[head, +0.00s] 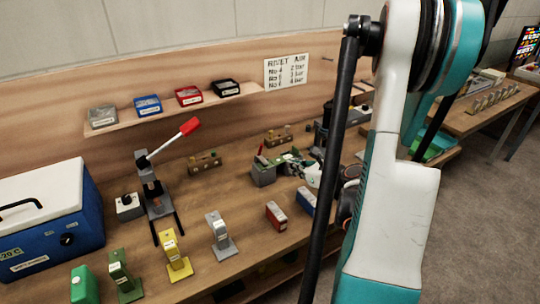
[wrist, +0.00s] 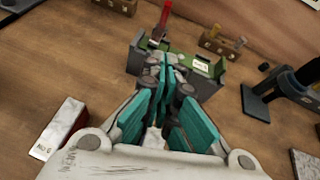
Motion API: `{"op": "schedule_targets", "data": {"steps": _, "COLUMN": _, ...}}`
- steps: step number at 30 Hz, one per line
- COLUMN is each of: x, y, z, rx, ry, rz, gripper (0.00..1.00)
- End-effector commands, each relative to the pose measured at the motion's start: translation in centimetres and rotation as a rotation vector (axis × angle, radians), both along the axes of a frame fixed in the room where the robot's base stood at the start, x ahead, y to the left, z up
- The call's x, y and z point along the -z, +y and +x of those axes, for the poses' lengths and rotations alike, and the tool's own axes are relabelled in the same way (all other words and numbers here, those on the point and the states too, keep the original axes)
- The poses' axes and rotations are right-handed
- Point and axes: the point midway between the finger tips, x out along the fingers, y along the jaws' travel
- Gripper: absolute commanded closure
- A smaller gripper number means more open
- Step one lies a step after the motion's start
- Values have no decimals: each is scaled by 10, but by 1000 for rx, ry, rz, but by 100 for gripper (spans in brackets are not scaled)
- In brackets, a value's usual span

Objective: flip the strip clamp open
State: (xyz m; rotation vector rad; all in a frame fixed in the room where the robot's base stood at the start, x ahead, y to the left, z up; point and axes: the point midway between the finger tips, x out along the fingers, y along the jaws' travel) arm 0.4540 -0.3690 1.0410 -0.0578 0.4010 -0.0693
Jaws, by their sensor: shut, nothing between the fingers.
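The strip clamp appears to be the grey block with a green top and an upright red lever; I see the block (head: 263,176) on the bench in the head view. It also shows in the wrist view, where the grey block (wrist: 135,58) stands just beyond my fingertips and its red lever (wrist: 164,14) rises at the far left side. A small white label lies on its green top. My gripper (wrist: 166,68) is shut and empty, its teal fingers together and overlapping the block's near face in the picture. I cannot tell whether they touch it. The fingers hide the block's middle.
A red box (head: 276,215) and a blue box (head: 306,201) stand in front of the block. A wooden holder (wrist: 222,42) with pegs is behind it. A dark press-like tool (wrist: 265,100) stands to the right in the wrist view. A lever press (head: 155,190) stands left.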

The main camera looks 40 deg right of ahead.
Motion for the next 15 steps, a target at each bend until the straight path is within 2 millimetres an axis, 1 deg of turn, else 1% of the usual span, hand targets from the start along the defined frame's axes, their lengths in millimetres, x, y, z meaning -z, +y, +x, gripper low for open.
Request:
{"op": "schedule_targets", "data": {"steps": 8, "x": 1, "y": 0, "z": 4, "rx": -2, "ry": 1, "rz": -3, "gripper": 100}}
{"op": "schedule_targets", "data": {"steps": 11, "x": 5, "y": -1, "z": 13, "rx": -4, "ry": 0, "rz": -4, "gripper": 100}}
{"op": "schedule_targets", "data": {"steps": 15, "x": 15, "y": -2, "z": 35, "rx": -5, "ry": 2, "rz": -4, "gripper": 100}}
